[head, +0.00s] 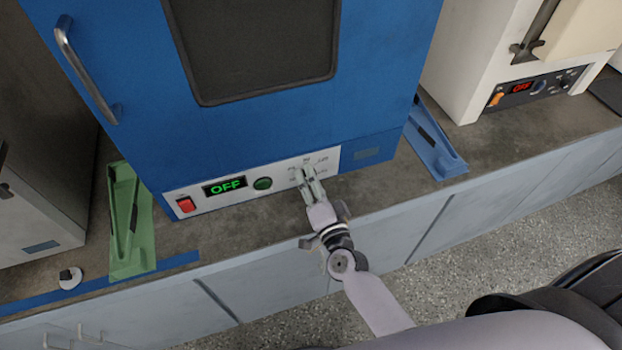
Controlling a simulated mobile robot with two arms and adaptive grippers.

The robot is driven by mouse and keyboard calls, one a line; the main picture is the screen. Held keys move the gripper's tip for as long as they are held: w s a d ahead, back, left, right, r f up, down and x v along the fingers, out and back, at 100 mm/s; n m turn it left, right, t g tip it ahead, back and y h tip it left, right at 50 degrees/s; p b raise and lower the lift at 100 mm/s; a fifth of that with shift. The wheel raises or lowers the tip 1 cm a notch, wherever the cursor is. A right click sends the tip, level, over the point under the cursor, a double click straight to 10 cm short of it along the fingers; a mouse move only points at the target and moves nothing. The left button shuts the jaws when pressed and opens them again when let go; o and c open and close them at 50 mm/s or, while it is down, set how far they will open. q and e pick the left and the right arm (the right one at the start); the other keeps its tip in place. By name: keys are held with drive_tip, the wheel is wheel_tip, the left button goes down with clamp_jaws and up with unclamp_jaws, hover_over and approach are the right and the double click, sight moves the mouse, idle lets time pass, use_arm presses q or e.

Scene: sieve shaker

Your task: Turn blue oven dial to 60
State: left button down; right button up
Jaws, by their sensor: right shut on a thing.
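The blue oven (270,109) stands on the counter, with a light control panel (237,198) along its lower front. The panel has a red switch (186,205), a display (225,187) reading OFF in green, and a round green button (263,184). Printed marks surround the dial at the panel's right end. My right gripper (307,178) reaches up to this spot and is shut on the dial, which its fingers hide. The dial's pointer and setting cannot be made out. My left gripper is not in view.
A green tray-like holder (131,225) stands left of the oven and a blue one (436,145) to its right. A cream oven (466,65) with a red OFF display is at the upper right. A small round knob-like object (70,278) lies at the counter's left.

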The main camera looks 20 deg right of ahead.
idle(0.5)
drive_tip(key=o, duration=1.1)
drive_tip(key=shift+o, duration=0.2)
drive_tip(key=shift+s, duration=0.1)
drive_tip(key=s, duration=1.1)
drive_tip(key=shift+s+d, duration=0.2)
drive_tip(key=shift+s, duration=0.2)
